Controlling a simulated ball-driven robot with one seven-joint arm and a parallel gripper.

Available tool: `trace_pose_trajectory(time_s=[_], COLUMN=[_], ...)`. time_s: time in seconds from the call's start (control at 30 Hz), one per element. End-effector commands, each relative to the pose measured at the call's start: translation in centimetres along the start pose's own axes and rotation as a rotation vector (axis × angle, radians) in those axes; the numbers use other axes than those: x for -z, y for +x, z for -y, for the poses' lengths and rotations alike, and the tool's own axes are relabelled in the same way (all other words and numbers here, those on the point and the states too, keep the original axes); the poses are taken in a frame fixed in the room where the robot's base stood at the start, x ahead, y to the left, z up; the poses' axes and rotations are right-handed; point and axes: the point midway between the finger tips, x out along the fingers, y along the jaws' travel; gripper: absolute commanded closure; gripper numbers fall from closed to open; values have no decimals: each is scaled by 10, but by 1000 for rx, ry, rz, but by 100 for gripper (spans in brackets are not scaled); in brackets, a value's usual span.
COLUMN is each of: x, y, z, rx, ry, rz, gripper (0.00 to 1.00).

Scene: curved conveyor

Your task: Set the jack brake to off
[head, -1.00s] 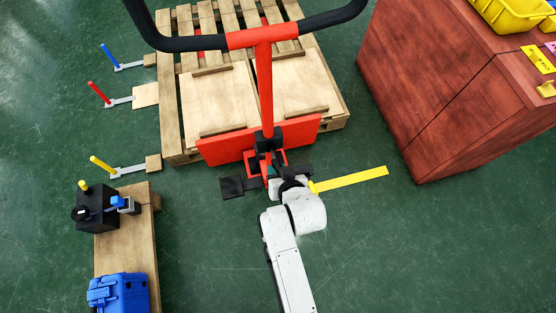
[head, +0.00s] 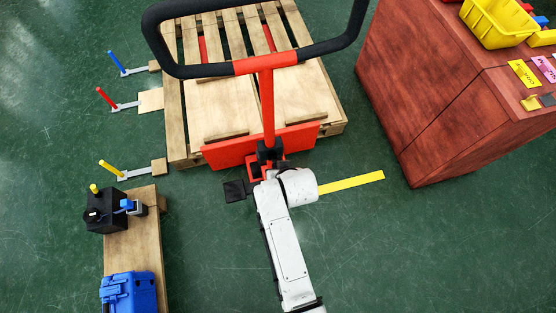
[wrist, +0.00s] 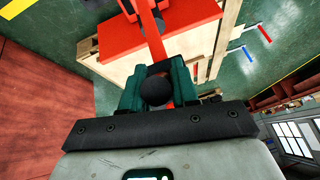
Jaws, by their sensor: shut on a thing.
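The red pallet jack (head: 267,105) stands at a wooden pallet, with a black loop handle (head: 345,38) on top. Its low red plate (head: 225,152) faces the pallet. A black pedal (head: 236,190) sticks out to the left at its base. My gripper (wrist: 157,88) is at the jack's base in the wrist view, its green fingers shut on a round black knob (wrist: 154,91). A red bar (wrist: 153,40) runs up behind the knob. In the head view my white wrist hides the fingers and the knob. I cannot read the brake's setting.
The wooden pallet (head: 172,100) stands behind the jack. A red-brown cabinet (head: 410,130) with a yellow bin (head: 490,28) is at right. A plank (head: 148,225) with a black box (head: 100,215) and blue case (head: 130,293) is at left. A yellow strip (head: 352,182) lies right of my wrist.

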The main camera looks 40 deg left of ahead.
Motion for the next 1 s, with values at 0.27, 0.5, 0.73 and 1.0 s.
trace_pose_trajectory(time_s=[0.27,0.5,0.73,1.0], x=[2,1,1,2], y=[-1,0,-5,-45], z=[0,0,0,0], rx=[-1,0,0,0], ry=[0,0,0,1], rz=[-4,-3,-2,-5], gripper=[61,49,49,49])
